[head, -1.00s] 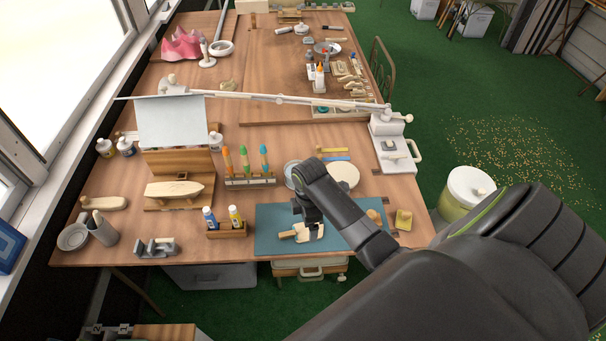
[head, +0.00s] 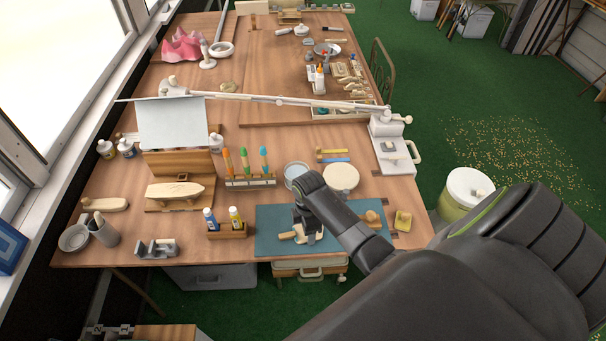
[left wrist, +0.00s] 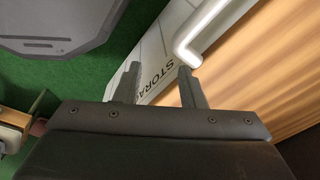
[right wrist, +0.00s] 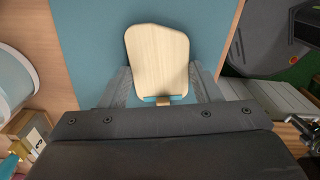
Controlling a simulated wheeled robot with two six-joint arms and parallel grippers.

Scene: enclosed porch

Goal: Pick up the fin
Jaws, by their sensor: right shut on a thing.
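The fin (right wrist: 158,60) is a flat, pale wooden piece with rounded corners, over the blue mat (right wrist: 92,45). In the right wrist view it sits between the two fingers of my right gripper (right wrist: 160,92), which is shut on it near its narrower end. In the head view my right gripper (head: 306,224) is low over the blue mat (head: 268,246) and partly hides the fin (head: 313,236). My left gripper (left wrist: 158,78) is open and empty, with its fingers apart; it is out of the head view.
A small bottle holder (head: 228,232) stands left of the mat. In the left wrist view a white handle (left wrist: 187,55) is close to my left fingers.

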